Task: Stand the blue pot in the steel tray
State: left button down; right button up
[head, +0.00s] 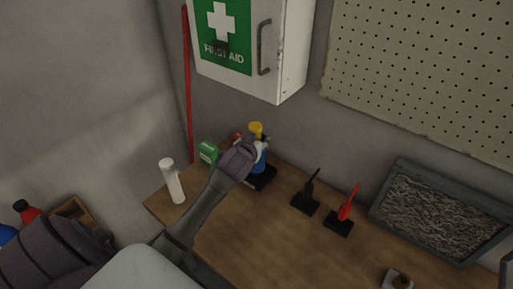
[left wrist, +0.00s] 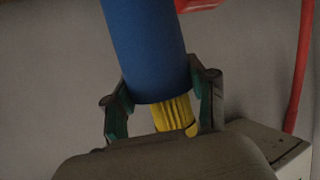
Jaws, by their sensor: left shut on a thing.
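The blue pot (head: 260,164), a blue cylinder with a ribbed yellow top, stands about upright at the back left of the wooden bench. My left gripper (head: 257,147) is shut on it just below the yellow top. My right gripper is not in view.
A white cylinder (head: 172,182) and a green box (head: 208,153) stand left of the pot. Two black bases hold a black tool (head: 311,186) and a red tool (head: 348,203). A first aid cabinet (head: 290,55) hangs above. The front middle of the bench is clear.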

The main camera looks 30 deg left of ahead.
aim_at(259, 167)
pick_arm(q)
notch_tip(259, 167, down, 4)
jog(key=shift+r, duration=0.25)
jog(key=shift+f, duration=0.25)
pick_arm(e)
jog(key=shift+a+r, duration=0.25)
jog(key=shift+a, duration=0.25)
pick_arm(q)
jog(key=shift+f, duration=0.1)
jog(key=shift+c, duration=1.7)
grip_release()
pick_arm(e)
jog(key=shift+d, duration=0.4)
